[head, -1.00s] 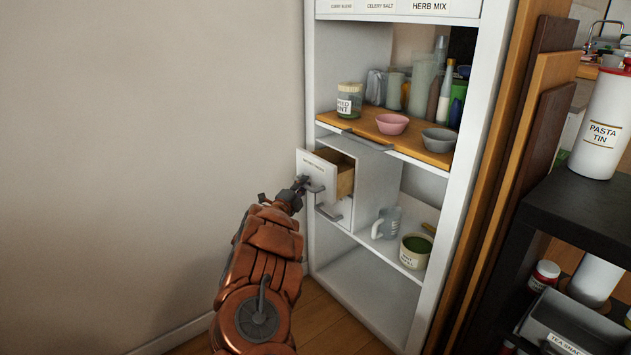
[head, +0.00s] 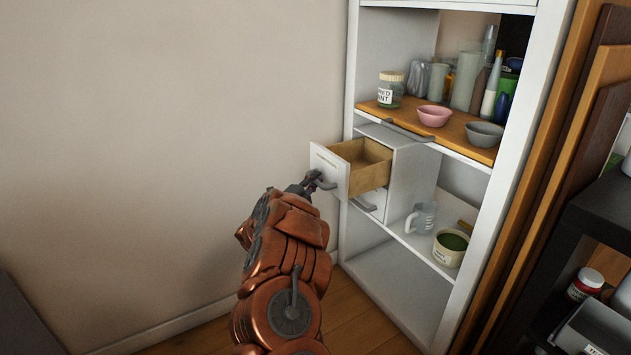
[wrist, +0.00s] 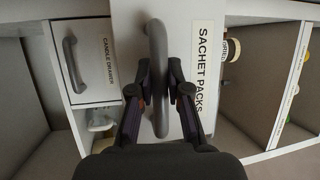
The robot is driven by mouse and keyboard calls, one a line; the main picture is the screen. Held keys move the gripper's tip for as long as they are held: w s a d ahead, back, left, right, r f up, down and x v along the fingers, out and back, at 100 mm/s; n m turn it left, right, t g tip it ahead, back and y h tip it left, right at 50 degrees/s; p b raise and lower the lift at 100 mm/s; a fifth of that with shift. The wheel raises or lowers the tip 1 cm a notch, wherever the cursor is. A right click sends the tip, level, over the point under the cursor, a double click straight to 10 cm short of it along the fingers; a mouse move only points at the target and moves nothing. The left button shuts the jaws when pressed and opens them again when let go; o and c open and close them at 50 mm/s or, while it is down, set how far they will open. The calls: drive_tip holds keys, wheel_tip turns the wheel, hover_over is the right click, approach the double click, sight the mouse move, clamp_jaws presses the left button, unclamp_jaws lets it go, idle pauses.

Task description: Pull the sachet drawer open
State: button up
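The sachet drawer (head: 362,160) stands well out of its white cabinet in the head view, and its wooden inside looks empty. In the wrist view its white front carries a "SACHET PACKS" label (wrist: 203,65) beside a grey bar handle (wrist: 157,45). My gripper (wrist: 160,95) has its two dark fingers closed around this handle, one on each side. In the head view my gripper (head: 314,181) is at the drawer's front, and the arm partly hides the handle.
The candle drawer (wrist: 98,58) is the neighbouring drawer, below in the head view. A mug (head: 421,217) and a labelled pot (head: 450,248) stand on the shelf to the right. Bowls and a jar (head: 390,90) stand on the wooden board above. A wall lies to the left.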

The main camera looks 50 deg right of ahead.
drive_tip(key=o, duration=0.4)
drive_tip(key=shift+a, duration=0.1)
drive_tip(key=v, duration=1.1)
drive_tip(key=shift+a, duration=0.35)
